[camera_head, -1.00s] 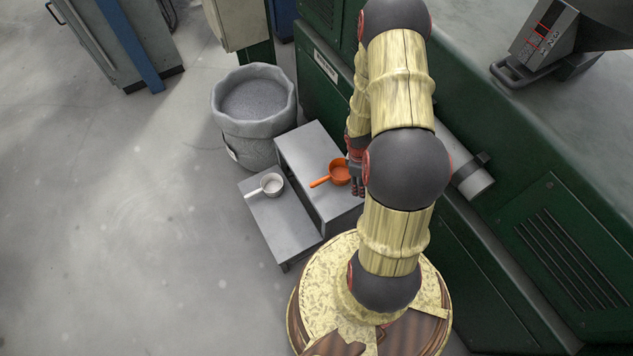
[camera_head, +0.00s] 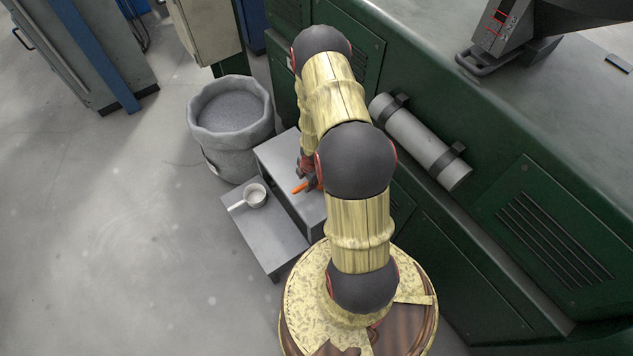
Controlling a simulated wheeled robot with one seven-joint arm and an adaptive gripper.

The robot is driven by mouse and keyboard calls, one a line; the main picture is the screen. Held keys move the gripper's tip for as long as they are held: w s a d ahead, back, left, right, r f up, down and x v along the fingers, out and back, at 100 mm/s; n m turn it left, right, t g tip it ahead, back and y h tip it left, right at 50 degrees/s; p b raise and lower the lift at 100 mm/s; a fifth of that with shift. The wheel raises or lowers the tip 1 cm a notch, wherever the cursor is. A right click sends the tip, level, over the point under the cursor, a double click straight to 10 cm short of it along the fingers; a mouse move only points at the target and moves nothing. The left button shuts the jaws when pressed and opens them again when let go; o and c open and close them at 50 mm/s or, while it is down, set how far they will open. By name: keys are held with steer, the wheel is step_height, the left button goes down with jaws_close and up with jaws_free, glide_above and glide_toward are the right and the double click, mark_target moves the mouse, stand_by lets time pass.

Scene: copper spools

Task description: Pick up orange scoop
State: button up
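The orange scoop (camera_head: 299,188) is on or just above the upper grey step, and only part of its handle shows. My arm and gripper hide its bowl. My gripper (camera_head: 307,178) is at the scoop, over the right part of the upper step, and is mostly hidden behind my arm. I cannot tell whether its fingers are open or shut, or whether they touch the scoop.
A white scoop (camera_head: 254,196) sits on the lower step (camera_head: 262,235), left of the upper step (camera_head: 275,155). A grey sack-like bin (camera_head: 232,140) stands behind the steps. A green machine (camera_head: 440,215) with a grey cylinder (camera_head: 425,140) rises close on the right. Open floor lies left.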

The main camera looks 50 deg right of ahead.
mark_target(306, 184)
steer(key=f, duration=0.1)
steer(key=f+b, duration=0.2)
steer(key=f, duration=0.1)
steer(key=shift+w, duration=0.25)
steer(key=shift+w+d+f, duration=0.1)
steer(key=shift+w+f, duration=0.05)
steer(key=shift+f, duration=0.2)
steer(key=shift+r, duration=0.1)
steer(key=shift+c, duration=0.7)
steer(key=c, duration=0.8)
jaws_close()
